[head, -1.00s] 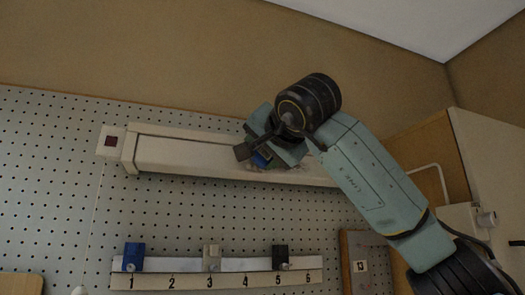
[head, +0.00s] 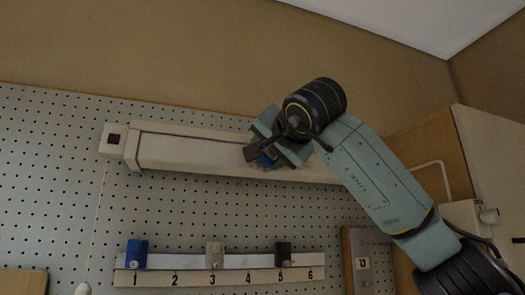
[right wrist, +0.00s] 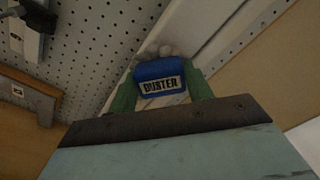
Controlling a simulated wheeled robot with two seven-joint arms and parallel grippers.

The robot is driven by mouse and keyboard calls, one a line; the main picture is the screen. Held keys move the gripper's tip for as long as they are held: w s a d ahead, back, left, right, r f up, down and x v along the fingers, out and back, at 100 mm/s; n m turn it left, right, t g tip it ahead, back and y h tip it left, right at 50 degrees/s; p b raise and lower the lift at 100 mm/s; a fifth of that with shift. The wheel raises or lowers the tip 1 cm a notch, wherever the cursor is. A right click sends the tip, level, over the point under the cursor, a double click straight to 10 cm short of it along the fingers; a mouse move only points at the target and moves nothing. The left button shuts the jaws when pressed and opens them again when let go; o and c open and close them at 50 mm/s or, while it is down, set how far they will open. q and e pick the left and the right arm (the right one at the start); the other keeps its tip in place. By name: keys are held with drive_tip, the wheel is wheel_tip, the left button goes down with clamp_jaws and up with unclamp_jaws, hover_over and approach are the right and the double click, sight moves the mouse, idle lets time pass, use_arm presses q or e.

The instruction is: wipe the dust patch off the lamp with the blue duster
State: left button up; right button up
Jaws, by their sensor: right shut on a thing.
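The lamp (head: 190,151) is a long pale bar fixed along the upper pegboard; its pale housing runs diagonally in the right wrist view (right wrist: 208,38). My right gripper (head: 266,156) is at the right part of the lamp and covers some of it. It is shut on the blue duster (right wrist: 158,84), whose label reads DUSTER and which sits between the green fingers. A grey-white fluffy head shows beyond the block, at or very near the lamp; contact cannot be told. I cannot make out a dust patch clearly, as the gripper hides that area. My left gripper is not in view.
Below the lamp is a numbered rail (head: 220,276) with a blue (head: 134,253), a grey (head: 213,254) and a black holder (head: 283,253). A pull cord (head: 97,210) hangs at left. A wooden cabinet (head: 425,160) stands at right.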

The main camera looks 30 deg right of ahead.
drive_tip(key=shift+s+d, duration=0.5)
drive_tip(key=shift+d, duration=1.6)
drive_tip(key=shift+s+d, duration=0.5)
drive_tip(key=shift+d, duration=1.65)
drive_tip(key=shift+s+d, duration=0.5)
drive_tip(key=shift+d, duration=1.6)
drive_tip(key=shift+w+a, duration=0.55)
drive_tip(key=shift+a, duration=1.8)
drive_tip(key=shift+w+a, duration=0.6)
drive_tip(key=shift+a, duration=1.75)
drive_tip(key=shift+w+a, duration=0.55)
drive_tip(key=shift+a, duration=1.8)
drive_tip(key=shift+d, duration=0.1)
drive_tip(key=shift+b+v, duration=0.8)
drive_tip(key=shift+v, duration=2.15)
